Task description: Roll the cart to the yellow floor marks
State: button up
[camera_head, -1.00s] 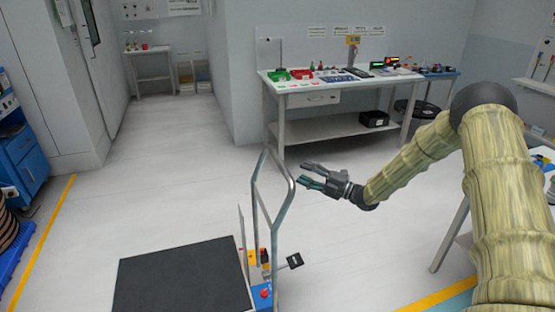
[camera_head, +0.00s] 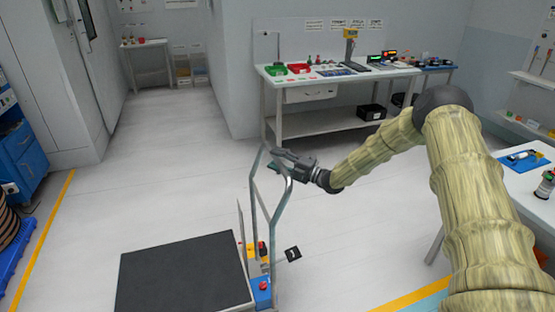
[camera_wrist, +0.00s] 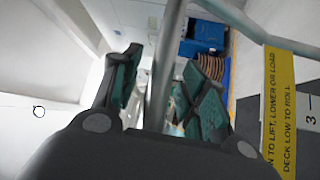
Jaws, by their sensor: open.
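The cart has a dark flat deck (camera_head: 185,275) and an upright grey tubular handle (camera_head: 255,200) at the deck's right end. My gripper (camera_head: 276,160) is at the top of the handle, its fingers open. In the wrist view my gripper (camera_wrist: 160,90) has one finger on each side of a grey handle tube (camera_wrist: 163,70), with gaps visible between finger and tube. A yellow floor line (camera_head: 45,240) runs along the left, and another yellow strip (camera_head: 410,298) lies at the lower right. I cannot tell which marks are the cart's place.
A workbench (camera_head: 340,76) with bins and tools stands at the back. A white table (camera_head: 530,185) is at the right. A blue cabinet (camera_head: 22,160) stands at the left. The floor (camera_head: 150,180) behind and left of the cart is clear.

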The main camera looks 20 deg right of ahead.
grip_shut()
jog(key=shift+a, duration=0.15)
